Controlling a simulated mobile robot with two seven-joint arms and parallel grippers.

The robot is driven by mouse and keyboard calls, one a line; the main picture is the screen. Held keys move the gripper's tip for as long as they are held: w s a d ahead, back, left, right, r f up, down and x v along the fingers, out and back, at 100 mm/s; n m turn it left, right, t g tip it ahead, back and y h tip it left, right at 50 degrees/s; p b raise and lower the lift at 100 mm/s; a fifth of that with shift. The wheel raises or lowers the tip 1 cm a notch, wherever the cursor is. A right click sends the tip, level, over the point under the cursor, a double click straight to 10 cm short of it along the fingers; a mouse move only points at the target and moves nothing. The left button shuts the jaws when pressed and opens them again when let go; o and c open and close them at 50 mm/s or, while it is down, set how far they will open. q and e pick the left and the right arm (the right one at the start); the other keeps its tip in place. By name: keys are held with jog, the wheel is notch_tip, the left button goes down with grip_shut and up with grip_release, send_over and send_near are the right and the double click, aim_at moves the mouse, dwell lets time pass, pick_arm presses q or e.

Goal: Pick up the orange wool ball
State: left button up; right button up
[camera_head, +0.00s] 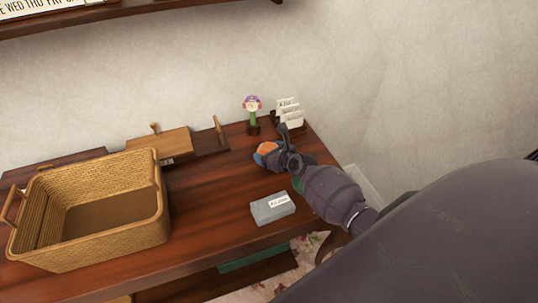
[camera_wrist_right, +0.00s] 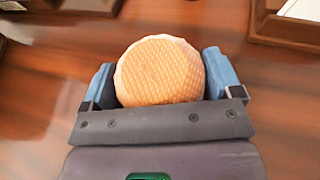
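The orange wool ball (camera_head: 266,148) is on the dark wooden table (camera_head: 218,228), towards its back right. In the right wrist view the ball (camera_wrist_right: 160,70) is a pale orange, round thing with a woven surface, between the two blue fingers. My right gripper (camera_head: 272,153) is at the ball, with one finger on each side of it. In the right wrist view my right gripper (camera_wrist_right: 162,80) has its fingers apart; a narrow gap shows on the left, while the right finger is very close to the ball. My left gripper is out of view.
A wicker basket (camera_head: 160,205) stands on the left. A grey box (camera_head: 272,208) lies near the front edge. A potted flower (camera_head: 252,112) and a letter holder (camera_head: 288,114) stand behind the ball. A wooden organizer (camera_head: 210,141) is at the back. Bare table lies between basket and box.

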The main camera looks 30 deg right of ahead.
jog(key=c, duration=0.4)
jog(key=shift+c, duration=0.2)
jog(key=shift+r, duration=0.1)
